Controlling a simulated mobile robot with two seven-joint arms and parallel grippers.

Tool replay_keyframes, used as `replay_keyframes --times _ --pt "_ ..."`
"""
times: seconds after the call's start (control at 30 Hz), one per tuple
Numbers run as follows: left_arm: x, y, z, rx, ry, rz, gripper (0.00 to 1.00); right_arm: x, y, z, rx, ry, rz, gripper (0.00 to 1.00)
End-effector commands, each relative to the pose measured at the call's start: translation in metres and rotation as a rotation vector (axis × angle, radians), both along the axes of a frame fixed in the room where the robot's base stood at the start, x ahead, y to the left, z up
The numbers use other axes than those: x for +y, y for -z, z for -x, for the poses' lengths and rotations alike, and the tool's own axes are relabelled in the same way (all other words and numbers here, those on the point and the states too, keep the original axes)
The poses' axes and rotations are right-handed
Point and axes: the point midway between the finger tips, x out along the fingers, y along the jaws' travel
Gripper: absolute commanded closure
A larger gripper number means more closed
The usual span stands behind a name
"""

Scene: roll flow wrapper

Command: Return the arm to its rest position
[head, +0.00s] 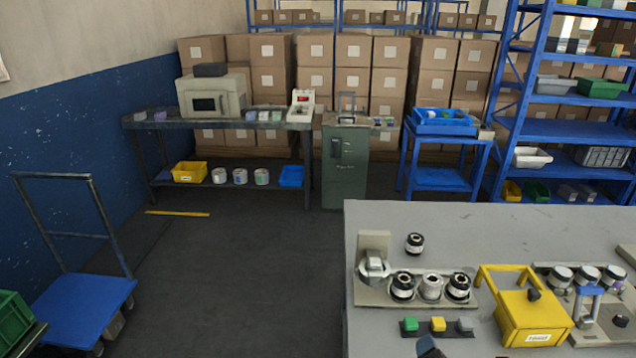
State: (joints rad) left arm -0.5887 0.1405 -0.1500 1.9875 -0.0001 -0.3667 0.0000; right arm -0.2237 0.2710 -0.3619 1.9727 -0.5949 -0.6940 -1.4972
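No gripper fingers show in the head view, so I cannot see whether either gripper is open, shut or holding anything. A small dark and blue part (428,347) rises at the bottom edge in front of the grey workbench (480,225). It may be part of one of my arms, but too little of it shows to tell.
A blue cart (85,305) stands left.

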Motion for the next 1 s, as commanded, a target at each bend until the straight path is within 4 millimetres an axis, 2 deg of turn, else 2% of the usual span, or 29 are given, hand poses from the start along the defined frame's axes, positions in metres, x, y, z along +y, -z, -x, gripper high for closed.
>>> replay_keyframes --times 0.27,0.57,0.77,0.83,0.9,1.0 --pt "0.001 0.003 0.006 0.012 -0.004 0.0 0.57 0.007 0.001 0.002 -0.054 0.161 -0.636 0.31" --pt "0.002 0.007 0.013 0.025 -0.007 -0.001 0.57 0.003 0.015 0.023 -0.054 0.411 -1.359 0.31" --pt "0.002 0.006 0.01 0.02 -0.005 -0.001 0.57 -0.008 0.03 0.049 -0.049 0.613 -1.781 0.31" --pt "0.002 0.005 0.009 0.019 -0.005 -0.001 0.57 -0.016 0.039 0.065 -0.054 0.702 -1.919 0.31" --pt "0.002 0.005 0.008 0.018 -0.003 -0.002 0.57 -0.024 0.049 0.082 -0.061 0.777 -1.999 0.31" --pt "0.002 0.005 0.007 0.016 -0.003 -0.002 0.57 -0.035 0.062 0.106 -0.069 0.852 -2.013 0.31"
